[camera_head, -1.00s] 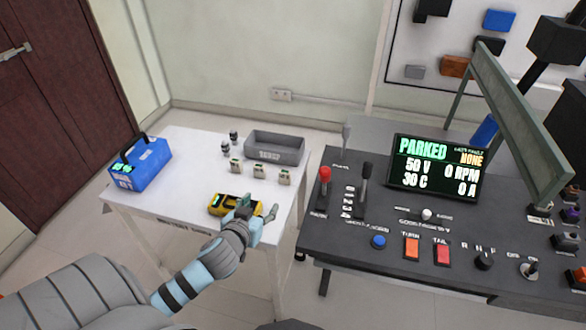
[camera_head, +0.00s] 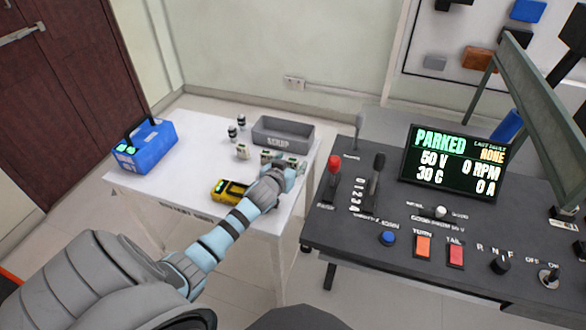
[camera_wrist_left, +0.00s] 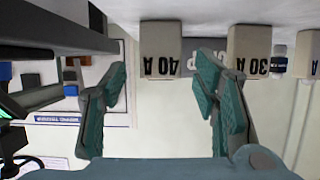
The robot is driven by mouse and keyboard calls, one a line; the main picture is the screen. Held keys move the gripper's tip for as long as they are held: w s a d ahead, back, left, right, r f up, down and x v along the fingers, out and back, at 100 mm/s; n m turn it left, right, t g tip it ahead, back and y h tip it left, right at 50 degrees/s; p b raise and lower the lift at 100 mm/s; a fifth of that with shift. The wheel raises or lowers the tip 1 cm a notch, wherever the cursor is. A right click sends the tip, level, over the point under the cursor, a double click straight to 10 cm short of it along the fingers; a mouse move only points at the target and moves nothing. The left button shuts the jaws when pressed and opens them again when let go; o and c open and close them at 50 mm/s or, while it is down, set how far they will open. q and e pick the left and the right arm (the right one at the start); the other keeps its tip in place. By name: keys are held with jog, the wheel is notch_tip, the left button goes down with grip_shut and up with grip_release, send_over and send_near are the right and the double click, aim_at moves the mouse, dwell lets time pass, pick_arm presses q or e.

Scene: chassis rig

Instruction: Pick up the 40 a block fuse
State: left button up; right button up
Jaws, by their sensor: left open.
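The 40 A block fuse (camera_wrist_left: 162,48) is a beige block marked "40 A", shown upside down in the left wrist view. It lies between the lines of my open left fingers (camera_wrist_left: 163,82), just beyond the tips. Nothing is held. The 30 A block fuse (camera_wrist_left: 248,48) is beside it, close behind one finger. In the head view my left gripper (camera_head: 287,168) is over the white table at the right end of the fuse row and partly covers it. The leftmost block (camera_head: 242,152) of the row is clear. My right gripper is not in view.
A grey scrap bin (camera_head: 283,136) stands behind the fuses. A yellow meter (camera_head: 229,190) lies in front, near my left forearm. A blue case (camera_head: 150,148) and two small dark-topped cylinders (camera_head: 236,127) are to the left. A control console (camera_head: 400,215) stands close on the right.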

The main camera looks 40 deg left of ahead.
pick_arm(q)
jog(key=c, duration=1.2)
jog(key=shift+r, duration=0.15)
